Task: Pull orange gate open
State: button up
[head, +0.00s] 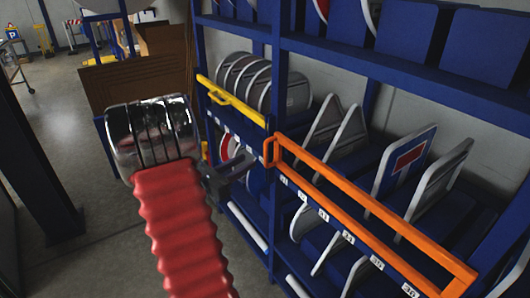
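The orange gate (372,205) is a long rail frame across the front of the blue rack's right bay, in line with the shelf front. Its small orange handle (267,151) sits at its left end, beside the blue upright. My gripper (250,164) is dark grey and lies just left of the handle, with a small gap in the picture. It seems to hold nothing. Its fingers are small and dark, and I cannot tell whether they are open or shut. My red-sleeved arm hides part of the floor and lower rack.
A yellow gate (232,101) crosses the left bay, with round signs (262,80) behind it. Triangular and rectangular signs (405,162) stand behind the orange gate. The blue upright (279,90) divides the bays. Brown panels (135,70) stand behind my arm. Grey floor (60,110) is open at left.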

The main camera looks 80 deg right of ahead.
aim_at(265, 152)
jog(key=x, duration=1)
jog(key=shift+s+d, duration=0.2)
jog(key=shift+d, duration=0.15)
jog(key=shift+c, duration=0.5)
grip_shut()
jog(key=shift+a, duration=0.25)
jog(key=shift+d, duration=0.1)
